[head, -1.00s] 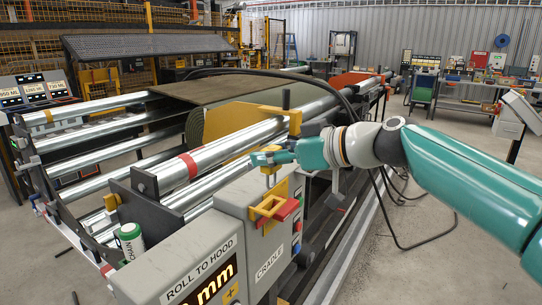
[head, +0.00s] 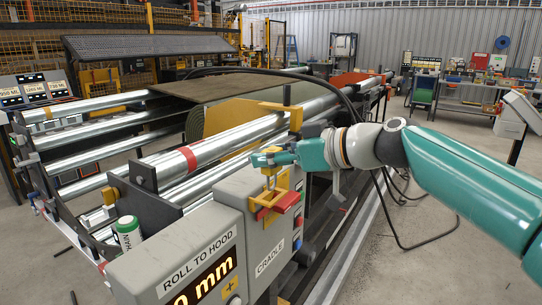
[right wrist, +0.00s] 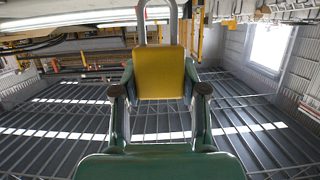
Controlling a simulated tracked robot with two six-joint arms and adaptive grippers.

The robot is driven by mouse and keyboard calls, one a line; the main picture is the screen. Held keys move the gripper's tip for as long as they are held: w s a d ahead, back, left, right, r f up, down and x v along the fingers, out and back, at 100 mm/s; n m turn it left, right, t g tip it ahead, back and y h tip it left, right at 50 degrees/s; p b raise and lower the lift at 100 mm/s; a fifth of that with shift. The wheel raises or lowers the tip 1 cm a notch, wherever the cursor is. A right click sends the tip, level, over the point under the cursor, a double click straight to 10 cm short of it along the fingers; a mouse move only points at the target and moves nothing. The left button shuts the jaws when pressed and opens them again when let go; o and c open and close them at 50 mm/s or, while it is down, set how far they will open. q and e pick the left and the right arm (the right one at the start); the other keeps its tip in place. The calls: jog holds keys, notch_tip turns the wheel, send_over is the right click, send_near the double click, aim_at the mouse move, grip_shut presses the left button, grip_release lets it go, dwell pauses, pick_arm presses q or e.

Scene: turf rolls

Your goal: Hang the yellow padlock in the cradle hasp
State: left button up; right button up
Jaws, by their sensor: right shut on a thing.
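The yellow padlock (right wrist: 160,75) is held between the two fingers of my right gripper (right wrist: 160,92) in the right wrist view. Its metal shackle (right wrist: 158,22) points away from the palm, and its top is cut off by the picture edge. In the head view my right gripper (head: 268,158) is above the yellow cradle hasp (head: 266,204), on the grey box lettered CRADLE. My left gripper is not in view.
A red part (head: 288,202) sits beside the hasp. The grey ROLL TO HOOD box (head: 150,283) stands in front, with a green and white can (head: 128,232) behind it. Metal rollers (head: 190,160) lie to the left. A black cable (head: 395,240) loops on the floor.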

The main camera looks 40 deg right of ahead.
aim_at(273, 179)
jog(key=shift+b, duration=0.75)
dwell(1.4)
jog(key=shift+f+b, duration=2.55)
jog(key=shift+b, duration=0.25)
jog(key=o, duration=1.3)
jog(key=shift+s, duration=0.1)
jog(key=v, duration=1.2)
jog(key=shift+a, duration=0.1)
